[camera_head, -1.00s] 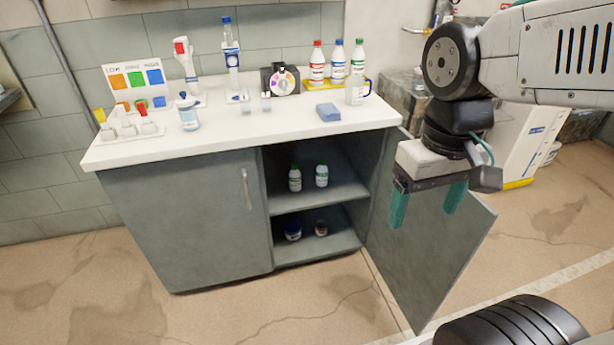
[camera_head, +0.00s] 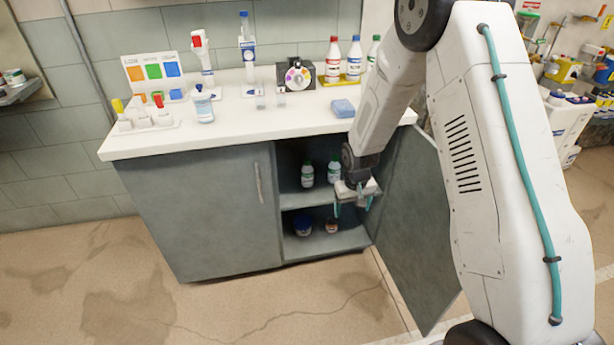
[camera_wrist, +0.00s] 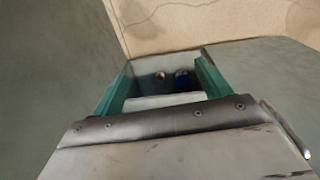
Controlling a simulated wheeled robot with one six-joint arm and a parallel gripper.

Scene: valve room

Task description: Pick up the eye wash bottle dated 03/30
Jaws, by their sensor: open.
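Two small white bottles with green caps stand on the upper shelf of the open cabinet: a left bottle (camera_head: 307,174) and a right bottle (camera_head: 334,171). Both look alike; any date on their labels is too small to read, so I cannot tell which is dated 03/30. My gripper (camera_head: 352,206) is open and empty at the cabinet opening, just right of and slightly below the right bottle. In the wrist view its teal fingers (camera_wrist: 160,88) are spread apart, with no bottle between them at close range.
The lower shelf holds a dark blue container (camera_head: 302,225) and a small jar (camera_head: 332,225). The cabinet door (camera_head: 415,235) stands open on the right, close to my arm. The counter (camera_head: 235,125) above carries bottles, a blue sponge (camera_head: 343,108) and testing items.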

